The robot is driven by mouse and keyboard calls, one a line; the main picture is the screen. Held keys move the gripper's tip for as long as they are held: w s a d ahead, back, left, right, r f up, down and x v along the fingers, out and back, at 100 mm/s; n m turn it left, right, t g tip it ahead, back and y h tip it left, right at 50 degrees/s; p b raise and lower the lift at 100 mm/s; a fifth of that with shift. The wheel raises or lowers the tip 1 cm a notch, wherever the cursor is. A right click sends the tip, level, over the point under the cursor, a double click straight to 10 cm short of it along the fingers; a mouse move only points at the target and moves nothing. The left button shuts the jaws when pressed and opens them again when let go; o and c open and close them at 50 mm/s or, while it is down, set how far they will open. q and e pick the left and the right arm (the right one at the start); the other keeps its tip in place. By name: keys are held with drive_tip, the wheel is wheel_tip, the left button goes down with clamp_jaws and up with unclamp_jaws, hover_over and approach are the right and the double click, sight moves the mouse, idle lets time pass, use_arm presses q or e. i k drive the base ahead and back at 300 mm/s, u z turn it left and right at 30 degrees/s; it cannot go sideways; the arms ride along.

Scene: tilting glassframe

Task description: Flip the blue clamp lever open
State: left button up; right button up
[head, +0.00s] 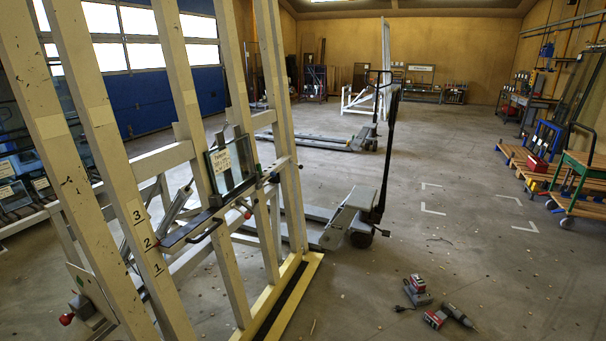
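A tall cream-coloured tilting glass frame (115,165) fills the left side, with slanted posts and cross rails. A small glass pane (232,168) with a paper label stands on its ledge, between dark clamp parts. A dark blue-grey bar (187,230) runs along the ledge below and left of the pane. A dark lever with a red knob (247,214) sits near the bar's right end. I cannot tell for sure which part is the blue clamp lever, or whether it is open. Neither of my grippers is in view.
A pallet truck (350,215) stands on the floor behind the frame, with another further back. A cordless drill (458,316) and a red-grey charger (416,288) lie at the front right. Wheeled carts (583,185) line the right side. The middle floor is mostly clear.

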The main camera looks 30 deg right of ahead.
sight(273, 173)
drive_tip(key=z, duration=0.75)
drive_tip(key=i, duration=0.2)
drive_tip(key=u, duration=0.05)
